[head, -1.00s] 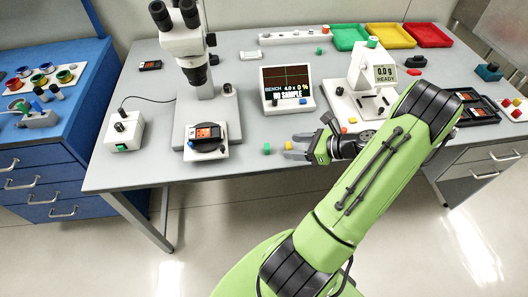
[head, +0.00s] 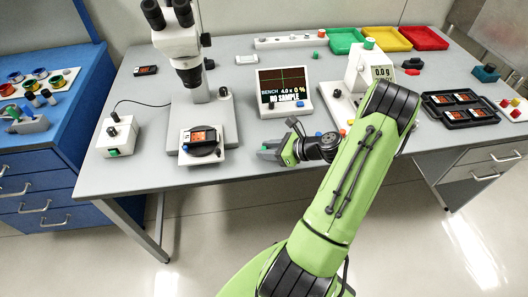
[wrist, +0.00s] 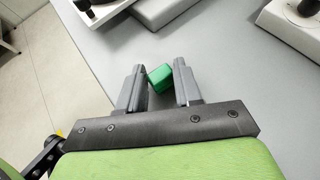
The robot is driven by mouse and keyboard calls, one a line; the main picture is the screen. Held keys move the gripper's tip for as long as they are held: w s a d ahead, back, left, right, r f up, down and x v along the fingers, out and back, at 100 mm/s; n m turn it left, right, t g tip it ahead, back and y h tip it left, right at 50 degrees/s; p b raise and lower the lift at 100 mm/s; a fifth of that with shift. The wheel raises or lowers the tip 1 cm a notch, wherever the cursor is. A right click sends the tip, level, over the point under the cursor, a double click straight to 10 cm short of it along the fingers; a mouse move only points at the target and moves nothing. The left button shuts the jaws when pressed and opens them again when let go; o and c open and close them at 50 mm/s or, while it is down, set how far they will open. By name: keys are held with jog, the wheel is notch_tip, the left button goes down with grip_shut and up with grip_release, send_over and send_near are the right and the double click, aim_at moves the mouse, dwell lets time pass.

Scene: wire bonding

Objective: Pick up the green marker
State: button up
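The green marker (wrist: 159,77) is a small green block on the grey bench top, near its front edge. In the wrist view it lies tilted between the tips of my gripper (wrist: 158,74). The fingers stand apart on either side of it, and I cannot tell whether either one touches it. In the head view my gripper (head: 270,153) is low over the front of the bench, with its fingers pointing left and largely covering the marker.
A microscope (head: 187,75) stands left of my gripper, with a device on a white stage (head: 203,157) at its base. A bench display (head: 284,88) and a white scale (head: 364,75) stand behind. Green, yellow and red trays (head: 427,37) lie at the back right.

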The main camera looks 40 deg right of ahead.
jog(key=c, duration=0.4)
jog(key=shift+r, duration=0.1)
